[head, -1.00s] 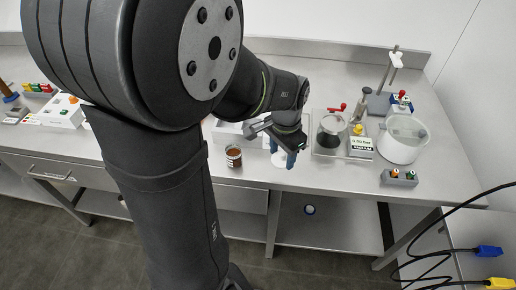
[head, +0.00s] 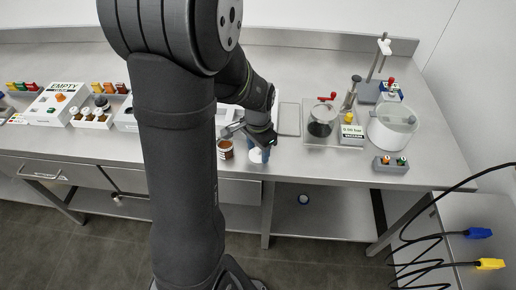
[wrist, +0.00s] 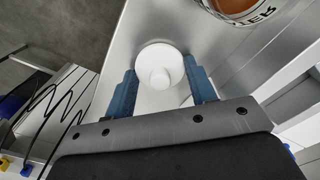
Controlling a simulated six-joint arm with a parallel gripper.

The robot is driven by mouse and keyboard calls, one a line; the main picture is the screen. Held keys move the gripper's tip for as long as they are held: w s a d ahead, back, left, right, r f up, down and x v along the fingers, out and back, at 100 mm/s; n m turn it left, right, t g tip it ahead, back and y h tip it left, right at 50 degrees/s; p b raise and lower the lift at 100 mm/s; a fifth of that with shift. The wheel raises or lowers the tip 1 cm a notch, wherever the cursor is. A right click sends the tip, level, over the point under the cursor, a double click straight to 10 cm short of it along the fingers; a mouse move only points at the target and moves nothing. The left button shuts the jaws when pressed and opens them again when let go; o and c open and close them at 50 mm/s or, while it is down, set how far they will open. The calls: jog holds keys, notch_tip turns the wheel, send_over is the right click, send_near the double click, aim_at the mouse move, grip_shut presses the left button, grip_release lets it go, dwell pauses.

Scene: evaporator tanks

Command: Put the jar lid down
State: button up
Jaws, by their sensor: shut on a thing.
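The jar lid is a round white disc with a knob in its middle; it shows in the wrist view (wrist: 160,68) and partly, below the fingers, in the head view (head: 256,157). My gripper (head: 262,151) is shut on the lid, with its blue fingers on opposite sides of the rim in the wrist view (wrist: 160,72). The lid is low over the front of the steel bench; I cannot tell whether it touches the surface. An open jar with brown contents (head: 225,149) stands just left of my gripper, and its labelled side shows at the top of the wrist view (wrist: 240,10).
A steel bench (head: 330,165) runs across the view. To the right stand a plate with a dark round dish (head: 320,128), a clear-walled white vessel (head: 392,128) and a button box (head: 390,164). Control boxes (head: 60,100) stand at the left. The bench's front edge is close to my gripper.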

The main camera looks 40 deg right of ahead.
aim_at(258, 149)
jog(key=shift+f, duration=0.15)
jog(key=o, duration=0.9)
jog(key=shift+o, duration=0.2)
notch_tip(258, 149, up, 12)
jog(key=shift+f, duration=4.4)
